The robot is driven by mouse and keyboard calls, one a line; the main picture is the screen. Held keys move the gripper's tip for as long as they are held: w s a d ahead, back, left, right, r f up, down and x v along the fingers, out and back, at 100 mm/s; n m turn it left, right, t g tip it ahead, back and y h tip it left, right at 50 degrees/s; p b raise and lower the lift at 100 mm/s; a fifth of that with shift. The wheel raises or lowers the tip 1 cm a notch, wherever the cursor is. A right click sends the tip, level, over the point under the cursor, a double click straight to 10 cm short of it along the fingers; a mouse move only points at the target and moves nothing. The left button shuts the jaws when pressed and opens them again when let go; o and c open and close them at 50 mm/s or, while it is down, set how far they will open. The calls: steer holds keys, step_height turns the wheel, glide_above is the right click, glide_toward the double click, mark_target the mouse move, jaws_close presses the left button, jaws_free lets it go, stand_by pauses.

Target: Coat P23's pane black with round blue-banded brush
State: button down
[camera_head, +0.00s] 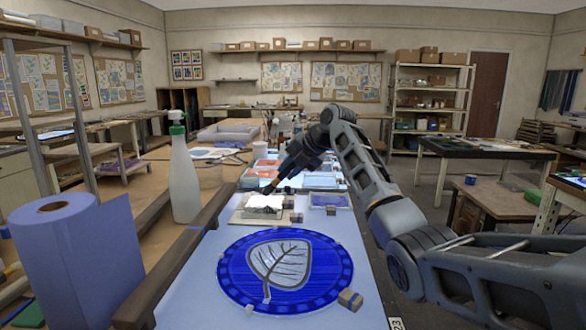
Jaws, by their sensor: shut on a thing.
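A round blue glass pane (240,285) with a pale leaf in dark lines lies flat on the light table, close to me. A tag (395,323) ending in "23" shows at the table's near right edge. My gripper (287,176) is shut on a thin brush (274,184), which slants down to the left. Its tip is over or near a small white pane or tray (262,206) beyond the round pane; whether it touches I cannot tell. The band colour and any paint on the bristles are too small to make out.
Small wooden blocks (350,299) stand by the round pane and farther back. A blue square piece (330,200) lies behind. A white spray bottle (184,180) and a blue paper roll (75,265) stand left, beside a dark rail (180,258). Coloured panes and jars fill the table's far end.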

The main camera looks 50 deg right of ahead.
steer(key=a, duration=0.6)
steer(key=shift+s+a+p, duration=0.2)
steer(key=shift+a+p, duration=0.15)
steer(key=shift+p, duration=0.05)
steer(key=shift+f, duration=0.1)
steer(key=shift+f, duration=0.2)
steer(key=shift+f+b, duration=0.3)
steer(key=shift+b, duration=0.1)
stand_by(0.5)
